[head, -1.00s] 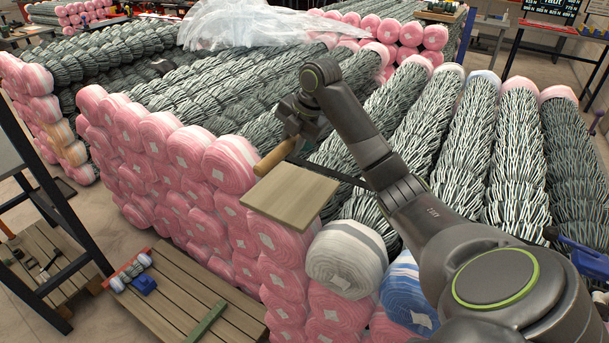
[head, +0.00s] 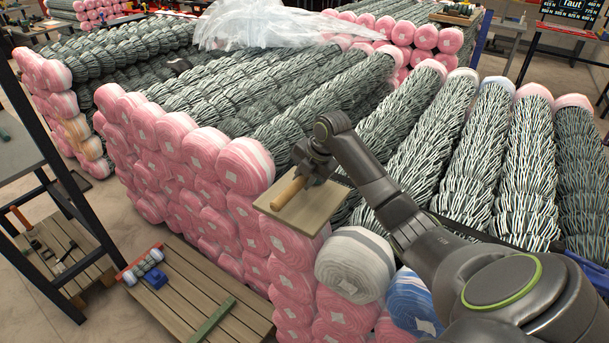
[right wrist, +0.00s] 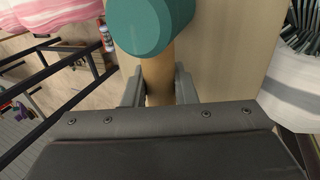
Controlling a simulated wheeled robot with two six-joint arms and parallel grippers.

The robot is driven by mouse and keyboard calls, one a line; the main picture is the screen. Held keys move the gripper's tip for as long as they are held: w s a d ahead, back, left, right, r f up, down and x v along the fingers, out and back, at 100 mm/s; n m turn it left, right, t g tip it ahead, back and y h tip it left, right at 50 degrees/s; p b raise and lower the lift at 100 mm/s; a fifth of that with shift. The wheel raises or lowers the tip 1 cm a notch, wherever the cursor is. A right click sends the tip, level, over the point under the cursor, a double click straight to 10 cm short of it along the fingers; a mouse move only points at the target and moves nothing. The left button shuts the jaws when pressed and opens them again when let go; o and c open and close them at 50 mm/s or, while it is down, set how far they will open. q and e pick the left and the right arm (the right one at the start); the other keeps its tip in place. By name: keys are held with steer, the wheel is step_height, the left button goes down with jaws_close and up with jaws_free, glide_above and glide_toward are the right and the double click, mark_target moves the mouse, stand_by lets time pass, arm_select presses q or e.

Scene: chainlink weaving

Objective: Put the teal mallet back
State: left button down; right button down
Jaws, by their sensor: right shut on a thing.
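My right gripper (head: 306,172) is shut on the teal mallet's wooden handle. In the right wrist view its fingers (right wrist: 160,88) sit on both sides of the handle. The mallet's round teal head (right wrist: 150,22) shows at the top of that view. In the head view only the tan handle (head: 288,191) shows clearly; the teal head is hidden behind the gripper. The handle is over a square wooden board (head: 318,213) at the corner of the roll stack. I cannot tell whether the mallet touches the board. My left gripper is not in view.
Pink-ended chainlink rolls (head: 245,166) are stacked left of and below the board. A white-wrapped roll (head: 355,264) is close to its right. A slatted wooden pallet (head: 190,300) lies lower left, with a blue object (head: 155,279) on it. A dark-framed stand (head: 45,150) is at far left.

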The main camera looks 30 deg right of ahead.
steer(key=shift+f, duration=0.15)
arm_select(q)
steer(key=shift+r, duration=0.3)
arm_select(e)
steer(key=shift+f, duration=0.15)
steer(key=shift+f, duration=0.1)
steer(key=c, duration=1.2)
jaws_free()
steer(key=shift+o, duration=0.2)
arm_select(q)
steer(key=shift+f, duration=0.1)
arm_select(e)
steer(key=shift+f+b, duration=0.3)
steer(key=shift+b, duration=0.3)
steer(key=b+v, duration=0.1)
steer(key=v, duration=0.2)
steer(key=b+v, duration=0.1)
steer(key=shift+s+d+r+b, duration=0.2)
steer(key=shift+d+r+b, duration=0.15)
steer(key=shift+d, duration=0.1)
arm_select(q)
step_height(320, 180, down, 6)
steer(key=b, duration=0.2)
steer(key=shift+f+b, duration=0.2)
steer(key=shift+b, duration=0.15)
arm_select(e)
steer(key=v, duration=1.2)
steer(key=shift+s+r, duration=0.25)
steer(key=shift+r, duration=0.15)
